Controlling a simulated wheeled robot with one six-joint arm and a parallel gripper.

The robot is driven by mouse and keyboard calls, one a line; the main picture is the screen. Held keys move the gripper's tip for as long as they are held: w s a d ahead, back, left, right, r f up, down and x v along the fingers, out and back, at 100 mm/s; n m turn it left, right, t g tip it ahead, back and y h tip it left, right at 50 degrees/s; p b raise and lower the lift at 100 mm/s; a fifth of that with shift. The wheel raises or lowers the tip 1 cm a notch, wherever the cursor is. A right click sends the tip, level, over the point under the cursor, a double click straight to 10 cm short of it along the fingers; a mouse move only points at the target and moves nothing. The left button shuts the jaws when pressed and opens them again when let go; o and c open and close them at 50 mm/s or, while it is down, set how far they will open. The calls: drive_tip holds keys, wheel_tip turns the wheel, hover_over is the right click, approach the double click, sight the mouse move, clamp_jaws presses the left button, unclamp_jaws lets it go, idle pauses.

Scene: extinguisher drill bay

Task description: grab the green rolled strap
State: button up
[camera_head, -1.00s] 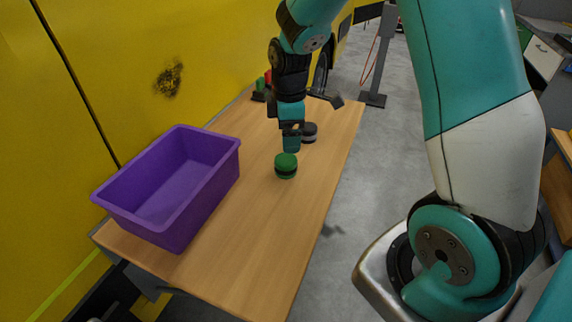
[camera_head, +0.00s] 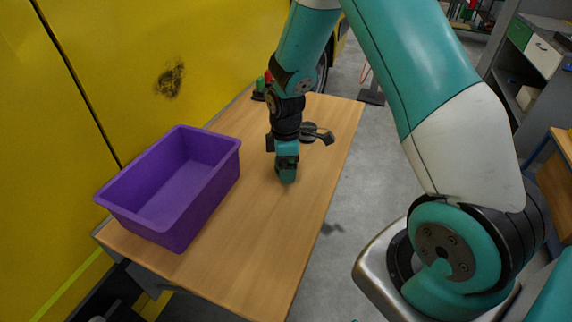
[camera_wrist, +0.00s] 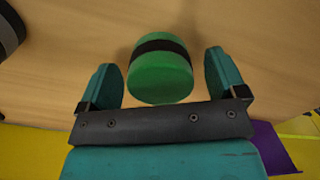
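The green rolled strap (camera_wrist: 160,72) has a dark band around it and shows in the wrist view on the wooden table. My gripper (camera_wrist: 164,82) is open, with one teal finger on each side of the strap. A gap shows between the strap and each finger, so neither appears to touch it. In the head view my gripper (camera_head: 287,178) points down low over the table and hides the strap.
A purple bin (camera_head: 185,215) stands on the near left of the wooden table (camera_head: 265,240). A grey roll (camera_wrist: 8,35) lies at the upper left of the wrist view. Small green and red items (camera_head: 260,88) stand at the table's far end, beside the yellow wall (camera_head: 130,60).

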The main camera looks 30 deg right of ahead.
drive_tip(key=c, duration=1)
drive_tip(key=shift+c, duration=0.2)
